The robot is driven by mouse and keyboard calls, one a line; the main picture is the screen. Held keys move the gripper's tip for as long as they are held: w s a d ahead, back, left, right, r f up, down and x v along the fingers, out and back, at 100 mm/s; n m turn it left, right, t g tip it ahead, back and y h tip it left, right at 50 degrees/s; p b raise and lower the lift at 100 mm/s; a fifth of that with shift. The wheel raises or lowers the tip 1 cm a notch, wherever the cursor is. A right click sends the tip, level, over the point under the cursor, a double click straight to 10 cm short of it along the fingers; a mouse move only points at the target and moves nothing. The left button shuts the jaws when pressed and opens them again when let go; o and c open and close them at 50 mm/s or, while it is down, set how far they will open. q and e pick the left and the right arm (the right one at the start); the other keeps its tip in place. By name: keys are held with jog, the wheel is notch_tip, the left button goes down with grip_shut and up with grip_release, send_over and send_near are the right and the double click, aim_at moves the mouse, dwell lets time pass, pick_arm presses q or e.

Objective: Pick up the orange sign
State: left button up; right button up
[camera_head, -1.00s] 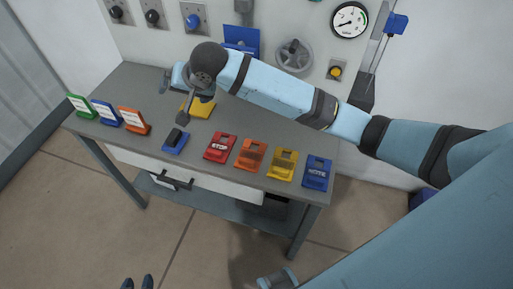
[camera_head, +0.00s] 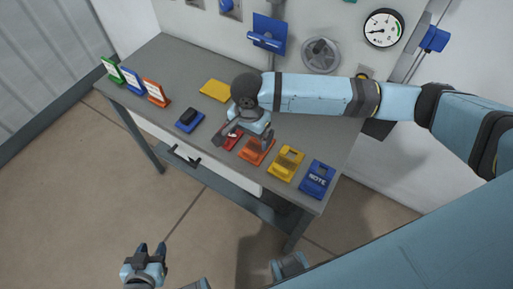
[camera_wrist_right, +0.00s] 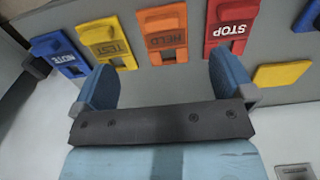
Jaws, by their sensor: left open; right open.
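The orange sign (camera_head: 256,152) lies on the grey table in a row of coloured signs, between a red sign and a yellow one. In the right wrist view the orange sign (camera_wrist_right: 163,35) shows lettering that appears upside down and hard to read. My right gripper (camera_head: 248,137) is open and empty above the row, by the red and orange signs, and hides part of both. In the wrist view the orange sign lies beyond and between its fingertips (camera_wrist_right: 163,75), apart from them. My left gripper (camera_head: 150,249) is open and empty, low over the floor at the front.
Red STOP (camera_wrist_right: 231,25), yellow TEST (camera_wrist_right: 107,42) and blue NOTE (camera_wrist_right: 60,53) signs flank the orange one. A yellow plate (camera_head: 217,90), a blue piece with a black top (camera_head: 189,119) and small framed cards, one orange-framed (camera_head: 155,92), share the table. A wall panel stands behind.

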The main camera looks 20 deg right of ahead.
aim_at(250, 152)
notch_tip(250, 152, down, 10)
jog(key=shift+w+f, duration=0.1)
jog(key=shift+f, duration=0.05)
jog(key=c, duration=0.8)
